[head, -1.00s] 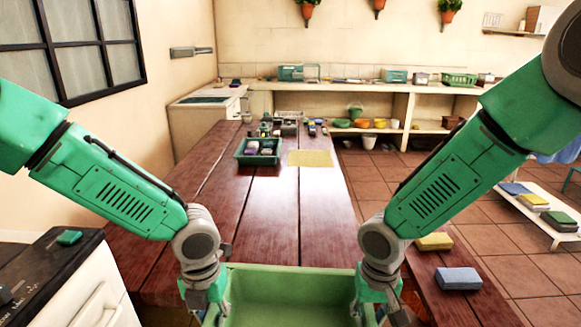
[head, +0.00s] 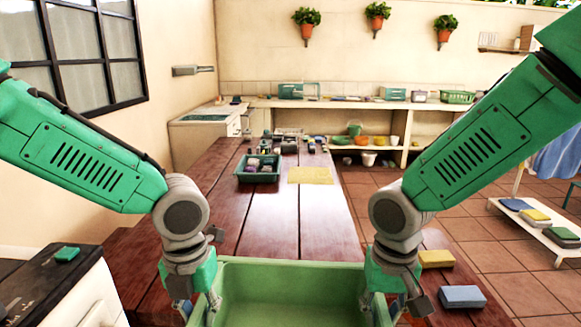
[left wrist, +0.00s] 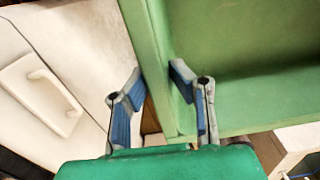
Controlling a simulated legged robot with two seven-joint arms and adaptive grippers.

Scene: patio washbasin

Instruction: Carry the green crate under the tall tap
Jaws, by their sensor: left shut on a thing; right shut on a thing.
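The green crate (head: 290,263) is at the bottom middle of the head view, in front of the wooden table's near end; its lower part is cut off. It looks empty inside. My left gripper (head: 197,305) is shut on the crate's left wall, and the left wrist view shows its blue-padded fingers (left wrist: 155,85) on either side of that wall. My right gripper (head: 388,305) is shut on the crate's right side; its fingertips are partly hidden. No tall tap can be made out clearly; a grey fixture (head: 193,70) juts from the left wall.
The wooden table (head: 272,220) stretches ahead, with a dark green tray (head: 258,178) and a yellow cloth (head: 311,175) on it. Yellow and blue sponges (head: 462,297) lie at right. A white cabinet (head: 85,295) stands at left. A basin counter (head: 205,117) is at the back left.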

